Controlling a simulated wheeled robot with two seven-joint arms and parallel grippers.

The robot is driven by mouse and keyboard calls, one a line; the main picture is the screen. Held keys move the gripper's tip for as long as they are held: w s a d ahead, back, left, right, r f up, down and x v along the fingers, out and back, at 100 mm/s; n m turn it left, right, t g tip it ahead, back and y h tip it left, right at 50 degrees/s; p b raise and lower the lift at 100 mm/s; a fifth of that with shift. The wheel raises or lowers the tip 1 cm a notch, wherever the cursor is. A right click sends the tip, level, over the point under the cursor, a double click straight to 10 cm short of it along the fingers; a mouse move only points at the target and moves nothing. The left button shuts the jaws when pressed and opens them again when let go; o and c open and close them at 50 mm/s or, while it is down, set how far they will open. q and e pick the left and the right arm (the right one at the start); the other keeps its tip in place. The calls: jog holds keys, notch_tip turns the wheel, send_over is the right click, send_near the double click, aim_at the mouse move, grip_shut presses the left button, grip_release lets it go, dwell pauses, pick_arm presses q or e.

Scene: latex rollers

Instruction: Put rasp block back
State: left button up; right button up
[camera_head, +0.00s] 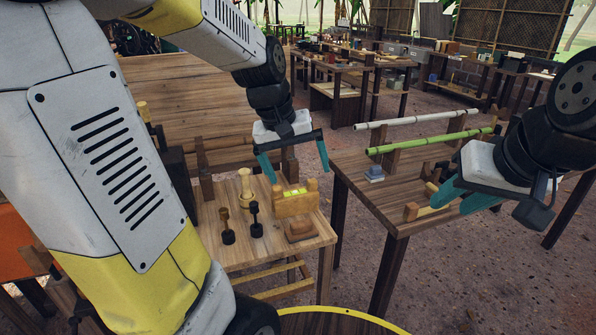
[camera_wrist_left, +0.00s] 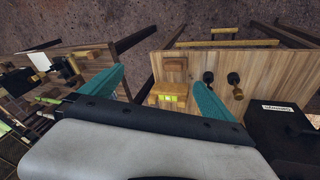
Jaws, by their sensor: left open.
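A small brown wooden block (camera_head: 300,231), likely the rasp block, lies near the front right corner of the left table; it also shows in the left wrist view (camera_wrist_left: 174,70). Behind it stands a light wooden block with a yellow-green vial (camera_head: 295,200), also in the left wrist view (camera_wrist_left: 168,95). My left gripper (camera_head: 298,174) is open and empty above and behind these blocks, its teal fingers apart. My right gripper (camera_head: 450,207) is over the right table, its fingers apart beside a wooden bar (camera_head: 430,212). I see nothing clearly held there.
Two dark-ended tools (camera_head: 256,220) and a pale turned wooden piece (camera_head: 246,188) stand on the left table. A green bamboo pole (camera_head: 430,142) and a pale pole (camera_head: 415,119) lie on supports on the right table. A gap separates the tables.

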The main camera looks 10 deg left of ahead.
pick_arm(q)
jog(key=s+r+m+t, duration=0.3)
jog(key=s+r, duration=0.1)
jog(key=s, duration=0.8)
jog(key=shift+d+r, duration=0.3)
jog(key=shift+r, duration=0.1)
jog(key=shift+s+a, duration=0.1)
